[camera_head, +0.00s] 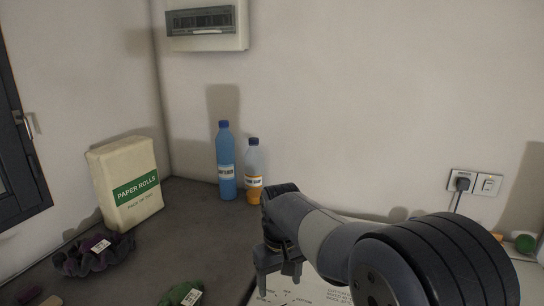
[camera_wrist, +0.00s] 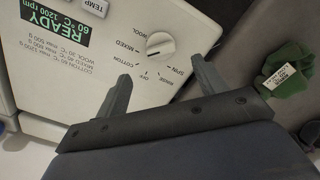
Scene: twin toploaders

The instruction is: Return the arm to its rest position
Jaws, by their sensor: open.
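My gripper (camera_head: 279,280) hangs at the end of my arm, pointing down over the white toploader (camera_head: 325,292) at the lower middle of the head view. In the wrist view its two fingers (camera_wrist: 160,72) are spread apart with nothing held between them. A round white dial (camera_wrist: 160,45) on the toploader's panel lies ahead of the fingertips, ringed by words such as OFF, COTTON, MIXED, WOOL and SPIN. A dark READY display (camera_wrist: 62,24) shows 60 °C and 1200 rpm. My arm hides much of the machine in the head view.
Blue bottle (camera_head: 225,160) and orange-white bottle (camera_head: 254,170) stand near the back wall. A paper rolls pack (camera_head: 127,185), a purple cloth (camera_head: 90,258) and a green cloth (camera_head: 183,293) sit left on the dark surface.

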